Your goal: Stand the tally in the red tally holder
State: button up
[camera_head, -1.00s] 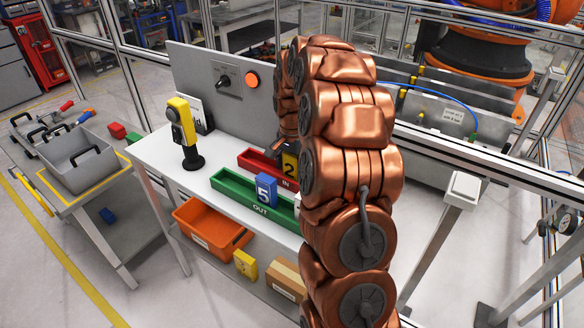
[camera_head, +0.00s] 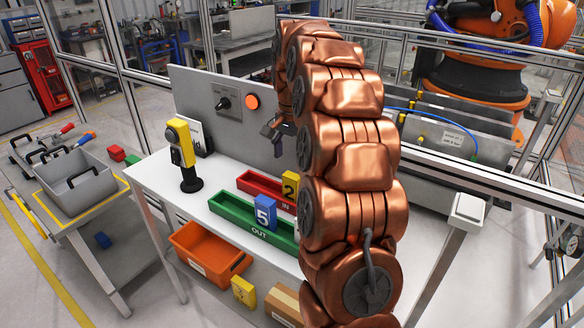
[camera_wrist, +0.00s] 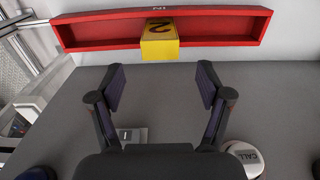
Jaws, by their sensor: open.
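The red holder (camera_head: 268,188), marked IN, lies on the white bench beside the grey panel. The yellow tally (camera_head: 290,186), marked 2, stands upright in it; my arm hides the holder's right end in the head view. In the wrist view the yellow tally (camera_wrist: 159,40) sits near the middle of the red holder (camera_wrist: 220,26). My gripper (camera_head: 272,132) is above the holder, apart from the tally. In the wrist view my gripper (camera_wrist: 161,80) is open, with nothing between its fingers. A blue tally (camera_head: 265,212), marked 5, stands in the green holder (camera_head: 232,210), marked OUT.
The grey panel (camera_head: 215,115), with a black knob and orange button (camera_head: 253,102), rises behind the bench. A yellow and black post (camera_head: 183,150) stands at the bench's left. An orange bin (camera_head: 208,250), a yellow block (camera_head: 243,290) and a cardboard box (camera_head: 285,303) sit on the lower shelf.

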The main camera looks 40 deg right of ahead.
jog(key=shift+r, duration=0.35)
jog(key=shift+a, duration=0.1)
jog(key=s+a+n, duration=0.7)
jog(key=s+a, duration=0.5)
jog(key=a, duration=0.5)
jog(key=s+a+f+n, duration=0.2)
jog(key=s, duration=0.5)
jog(key=s+a+f+n+g, duration=0.1)
jog(key=s+a+f+n, duration=0.1)
jog(key=s, duration=0.5)
jog(key=s+a+f+n, duration=0.3)
jog(key=s+a, duration=0.1)
jog(key=s, duration=0.3)
jog(key=shift+f+g, duration=0.15)
jog(key=shift+g, duration=0.25)
jog(key=shift+s, duration=0.1)
